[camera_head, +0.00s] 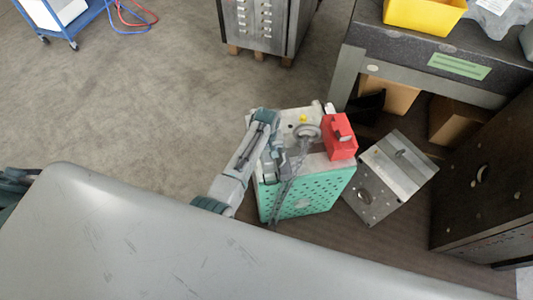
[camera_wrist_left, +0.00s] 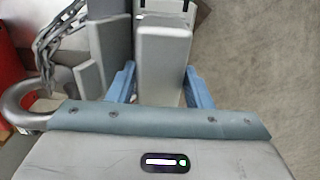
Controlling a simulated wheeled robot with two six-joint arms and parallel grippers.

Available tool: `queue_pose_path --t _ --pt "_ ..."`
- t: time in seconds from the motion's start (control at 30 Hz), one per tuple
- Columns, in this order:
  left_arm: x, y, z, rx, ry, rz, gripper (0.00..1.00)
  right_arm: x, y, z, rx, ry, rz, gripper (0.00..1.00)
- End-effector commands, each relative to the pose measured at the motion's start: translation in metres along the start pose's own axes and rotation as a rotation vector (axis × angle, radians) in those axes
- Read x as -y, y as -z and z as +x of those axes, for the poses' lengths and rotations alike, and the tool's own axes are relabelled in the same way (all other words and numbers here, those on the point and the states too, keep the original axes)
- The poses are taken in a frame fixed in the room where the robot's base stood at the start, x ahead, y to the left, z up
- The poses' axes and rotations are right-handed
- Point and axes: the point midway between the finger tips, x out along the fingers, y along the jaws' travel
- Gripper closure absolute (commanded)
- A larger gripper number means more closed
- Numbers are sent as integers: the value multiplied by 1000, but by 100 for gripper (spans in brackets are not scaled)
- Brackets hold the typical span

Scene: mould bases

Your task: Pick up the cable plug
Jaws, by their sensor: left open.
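My left gripper (camera_head: 272,152) is over the left part of the teal-sided mould base (camera_head: 315,195) in the head view. In the left wrist view the left gripper (camera_wrist_left: 159,70) is open, one blue finger on each side of a light grey block (camera_wrist_left: 163,42). This block looks like the cable plug, but I cannot be sure. It lies between the fingers, with a gap showing at the right finger. I cannot make out the plug in the head view, where the arm and hand cover that area. My right gripper is not in view.
A lifting ring (camera_wrist_left: 22,108) and chain (camera_wrist_left: 60,32) are close left of the fingers. A red block (camera_head: 340,137) stands on the mould base. A metal block (camera_head: 398,175) lies right of it. A bench (camera_head: 400,48) with a yellow bin (camera_head: 425,14) stands behind.

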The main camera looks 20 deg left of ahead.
Motion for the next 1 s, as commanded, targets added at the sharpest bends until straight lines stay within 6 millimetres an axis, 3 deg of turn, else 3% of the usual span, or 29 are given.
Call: queue_pose_path --t 0.97,1.0 --pt "0 0 5 0 -1 0 55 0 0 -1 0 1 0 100" --pt "0 0 5 0 -1 0 58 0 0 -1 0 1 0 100"
